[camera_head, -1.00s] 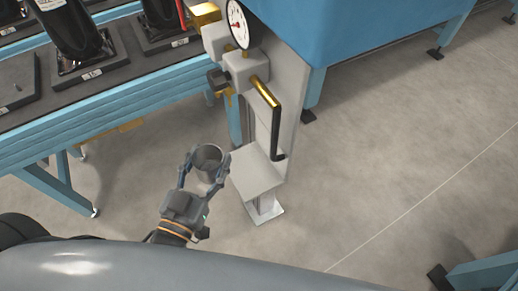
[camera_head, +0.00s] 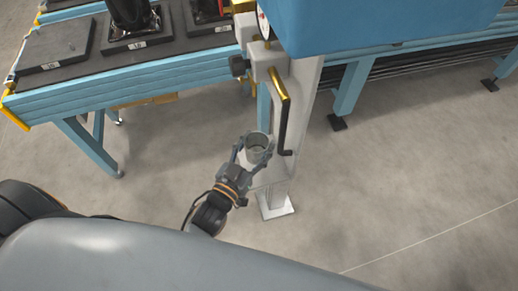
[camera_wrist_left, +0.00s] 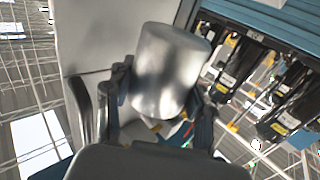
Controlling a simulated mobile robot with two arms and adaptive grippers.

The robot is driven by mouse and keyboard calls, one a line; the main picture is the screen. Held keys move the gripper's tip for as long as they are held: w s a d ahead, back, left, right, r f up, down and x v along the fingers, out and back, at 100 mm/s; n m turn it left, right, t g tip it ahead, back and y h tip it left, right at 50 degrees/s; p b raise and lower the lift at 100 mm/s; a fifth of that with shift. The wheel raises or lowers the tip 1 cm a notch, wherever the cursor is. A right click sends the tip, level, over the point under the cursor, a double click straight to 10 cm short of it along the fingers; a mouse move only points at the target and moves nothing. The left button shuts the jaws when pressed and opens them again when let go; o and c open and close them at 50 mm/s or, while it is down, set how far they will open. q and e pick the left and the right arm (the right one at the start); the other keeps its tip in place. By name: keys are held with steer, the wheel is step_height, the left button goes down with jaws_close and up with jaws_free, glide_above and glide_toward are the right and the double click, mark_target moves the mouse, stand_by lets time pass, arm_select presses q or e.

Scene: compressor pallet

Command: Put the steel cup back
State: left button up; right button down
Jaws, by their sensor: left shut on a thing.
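The steel cup (camera_head: 259,140) is grey and open-topped, with its mouth facing up in the head view. My left gripper (camera_head: 253,154) is shut around its sides, and its fingers also grip it in the left wrist view (camera_wrist_left: 160,105). The cup (camera_wrist_left: 170,65) shows large and shiny there. In the head view it overlaps the small grey shelf (camera_head: 270,174) of the stand, close to the black-ended spout pipe (camera_head: 284,130). I cannot tell whether the cup touches the shelf. My right gripper is not in view.
The stand's upright (camera_head: 302,105) rises behind the shelf, with a valve block (camera_head: 268,60) above. A blue workbench (camera_head: 150,70) with dark trays is at the upper left. A blue housing (camera_head: 380,22) overhangs at the top.

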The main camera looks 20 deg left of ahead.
mark_target(262, 147)
arm_select(q)
steer(key=shift+w+f, duration=0.55)
steer(key=shift+f, duration=0.05)
steer(key=shift+w+d+f, duration=0.1)
steer(key=shift+w+f, duration=0.05)
steer(key=shift+f, duration=1.65)
steer(key=shift+f+b, duration=0.15)
steer(key=shift+b, duration=0.2)
steer(key=o, duration=1.2)
steer(key=shift+c, duration=0.2)
